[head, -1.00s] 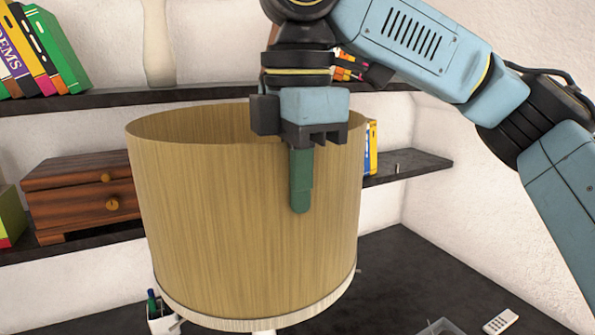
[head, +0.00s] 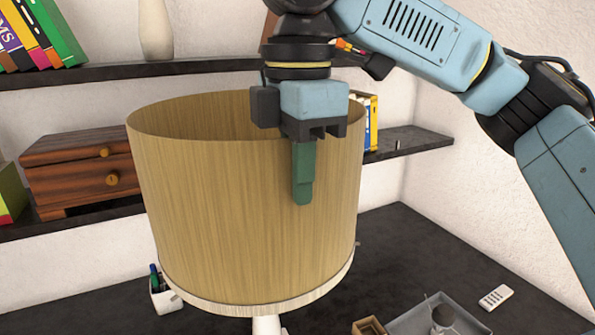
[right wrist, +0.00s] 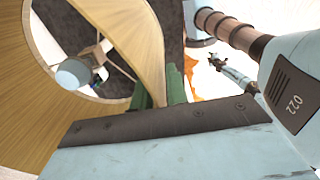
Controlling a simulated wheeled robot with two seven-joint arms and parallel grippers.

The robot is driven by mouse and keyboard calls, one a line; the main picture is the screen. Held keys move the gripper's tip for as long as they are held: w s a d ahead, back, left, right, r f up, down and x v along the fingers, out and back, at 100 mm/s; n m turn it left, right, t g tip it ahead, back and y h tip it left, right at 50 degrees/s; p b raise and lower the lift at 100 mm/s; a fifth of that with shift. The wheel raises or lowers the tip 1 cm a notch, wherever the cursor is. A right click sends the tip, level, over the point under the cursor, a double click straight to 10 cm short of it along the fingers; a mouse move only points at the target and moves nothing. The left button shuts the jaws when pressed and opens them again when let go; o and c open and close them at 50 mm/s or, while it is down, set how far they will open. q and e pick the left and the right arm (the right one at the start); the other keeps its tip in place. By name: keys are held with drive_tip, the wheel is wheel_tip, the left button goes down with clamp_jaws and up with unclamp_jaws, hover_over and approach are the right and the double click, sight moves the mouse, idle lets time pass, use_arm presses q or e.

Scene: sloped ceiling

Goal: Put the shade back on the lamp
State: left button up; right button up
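The lampshade (head: 245,225) is a large wood-toned drum with a pale bottom band, about upright in the head view. My right gripper (head: 303,175) is over its near right rim, with green fingers shut on the shade wall. In the right wrist view, the fingers (right wrist: 158,92) sit either side of the shade wall (right wrist: 140,35). That view also shows a pale bluish rounded part, seemingly the bulb (right wrist: 73,74), inside the shade, among thin spokes. A white lamp post (head: 267,325) shows just below the shade; whether the shade rests on it is hidden. My left gripper is not in view.
A dark desk (head: 400,250) lies below, with a pen cup (head: 164,295), a grey tray (head: 470,325) with something in it, a small wooden box (head: 369,327) and a white remote (head: 495,297). Behind are shelves with a wooden drawer box (head: 80,170), books (head: 35,35) and a vase (head: 155,30).

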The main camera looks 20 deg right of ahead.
drive_tip(key=shift+o, duration=1.2)
wheel_tip(320, 180, up, 13)
drive_tip(key=p, duration=0.3)
drive_tip(key=shift+r+p, duration=0.2)
drive_tip(key=shift+p, duration=0.2)
